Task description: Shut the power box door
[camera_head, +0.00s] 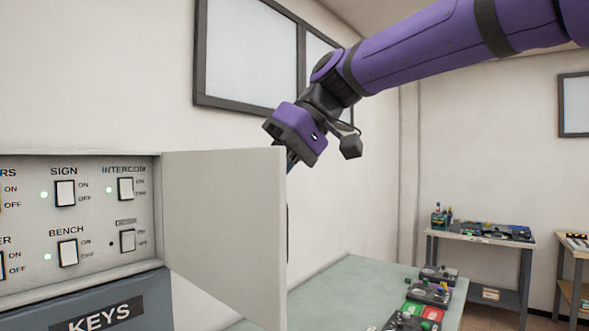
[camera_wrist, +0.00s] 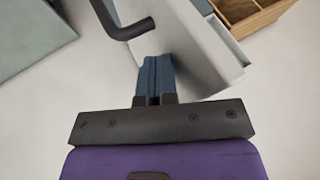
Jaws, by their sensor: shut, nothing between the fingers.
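The power box (camera_head: 85,215) is at the left of the head view, its face showing several labelled switches. Its pale grey door (camera_head: 222,225) is hinged at the box's right edge and stands wide open. My gripper (camera_head: 291,162) is by the door's free top corner, pointing down, on the side away from the switches. Its fingertips are partly hidden by the door. In the wrist view my gripper (camera_wrist: 154,65) is shut and empty, over a pale grey surface. A dark bent bar (camera_wrist: 125,28) lies just ahead of it; contact cannot be told.
A dark unit marked KEYS (camera_head: 100,312) sits below the box. A pale green table (camera_head: 345,285) with several control boxes runs along the wall behind the door. Another table (camera_head: 480,237) stands farther back. A wooden compartment unit (camera_wrist: 250,15) shows in the wrist view.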

